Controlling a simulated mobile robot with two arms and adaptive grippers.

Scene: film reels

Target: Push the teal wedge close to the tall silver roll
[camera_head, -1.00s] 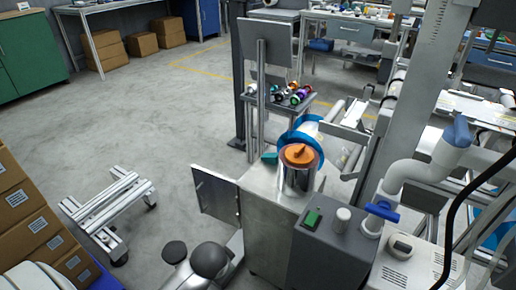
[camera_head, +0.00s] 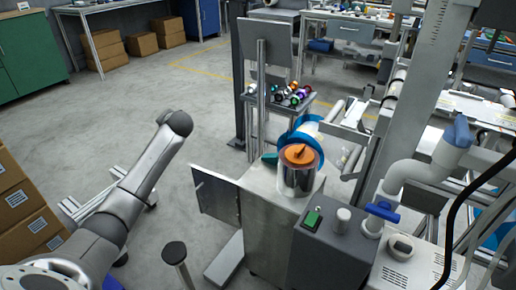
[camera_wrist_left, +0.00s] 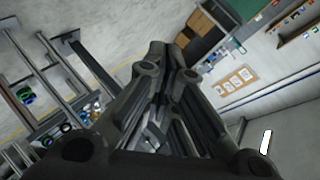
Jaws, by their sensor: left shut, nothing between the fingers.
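In the head view my left arm reaches up from the lower left, well left of the cabinet. My right gripper is not in view.
The metal cabinet (camera_head: 265,225) has an open side panel (camera_head: 215,195) on its left. A grey box with a green button (camera_head: 312,219) stands right of it. A blue-rimmed roll (camera_head: 307,128) sits behind the silver roll. Cardboard boxes (camera_head: 30,222) stand at left.

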